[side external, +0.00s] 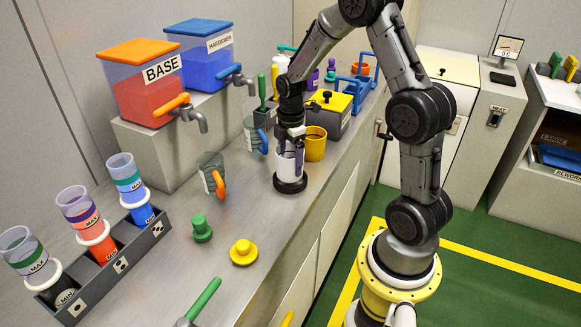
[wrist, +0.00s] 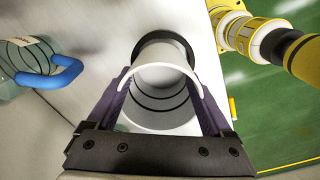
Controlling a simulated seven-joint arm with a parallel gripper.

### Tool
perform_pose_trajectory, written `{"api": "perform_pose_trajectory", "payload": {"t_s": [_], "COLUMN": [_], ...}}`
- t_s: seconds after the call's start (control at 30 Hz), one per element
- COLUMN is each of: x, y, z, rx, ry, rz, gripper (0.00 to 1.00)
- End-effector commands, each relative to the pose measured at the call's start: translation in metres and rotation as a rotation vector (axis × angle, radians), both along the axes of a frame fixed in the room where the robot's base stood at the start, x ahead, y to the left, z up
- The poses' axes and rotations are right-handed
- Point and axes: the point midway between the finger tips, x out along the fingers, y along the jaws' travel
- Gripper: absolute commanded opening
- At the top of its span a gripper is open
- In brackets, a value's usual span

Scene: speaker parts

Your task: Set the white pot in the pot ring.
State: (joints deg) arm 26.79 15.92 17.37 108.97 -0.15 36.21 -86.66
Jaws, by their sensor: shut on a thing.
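The white pot (side external: 288,166) is upright at the middle of the bench, directly above or in the black pot ring (side external: 290,186). In the side view its lower end meets the ring; I cannot tell whether it is fully seated. My gripper (side external: 291,150) points down over the pot and is shut on its upper part. In the wrist view the two purple fingers (wrist: 160,88) grip opposite sides of the white pot (wrist: 160,112), which is open at the top. The black ring (wrist: 187,55) shows behind the pot, partly hidden by it.
A yellow cup (side external: 315,146) stands close behind and right of the pot. Clear cups with orange (side external: 211,172) and blue (side external: 255,135) handles stand to the left. A green knob (side external: 202,229) and a yellow one (side external: 244,252) lie in front. The bench edge is close on the right.

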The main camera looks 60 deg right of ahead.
Motion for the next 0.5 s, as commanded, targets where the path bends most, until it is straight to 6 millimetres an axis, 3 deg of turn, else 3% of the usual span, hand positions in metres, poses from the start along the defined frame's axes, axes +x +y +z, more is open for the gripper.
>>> {"api": "perform_pose_trajectory", "payload": {"t_s": [0.2, 0.5], "x": [-0.001, -0.002], "y": [0.001, 0.001], "z": [-0.025, -0.027], "rx": [0.002, 0.001], "ry": [0.003, 0.002], "rz": [0.000, 0.000], "gripper": [0.22, 0.22]}}
